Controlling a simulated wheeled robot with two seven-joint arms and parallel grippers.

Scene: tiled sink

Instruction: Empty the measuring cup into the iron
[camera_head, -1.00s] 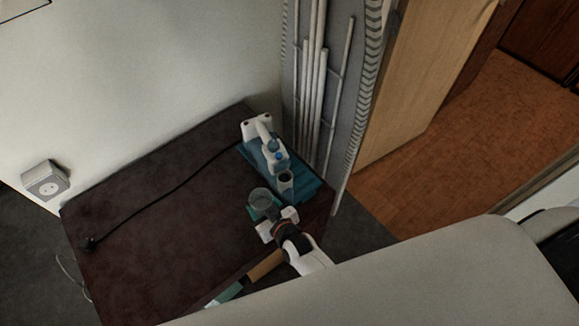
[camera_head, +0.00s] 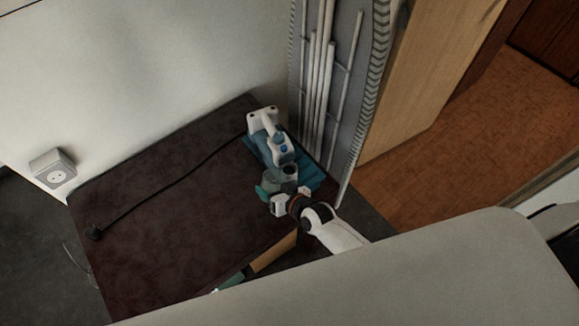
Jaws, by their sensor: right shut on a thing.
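The blue and white iron (camera_head: 268,138) stands on a teal base at the far right part of the dark table. A round dark opening (camera_head: 290,170) shows at its near end. The small clear measuring cup (camera_head: 272,182) is right beside that opening, on its left. My right gripper (camera_head: 287,194) is shut on the measuring cup and comes in from the lower right. The fingers hide part of the cup. The cup looks tilted toward the iron, but its contents are too small to make out. My left gripper is not in view.
The dark table (camera_head: 175,225) is mostly clear on the left, with a black cord (camera_head: 170,188) running across it to a plug. A wall socket (camera_head: 54,172) is at the left.

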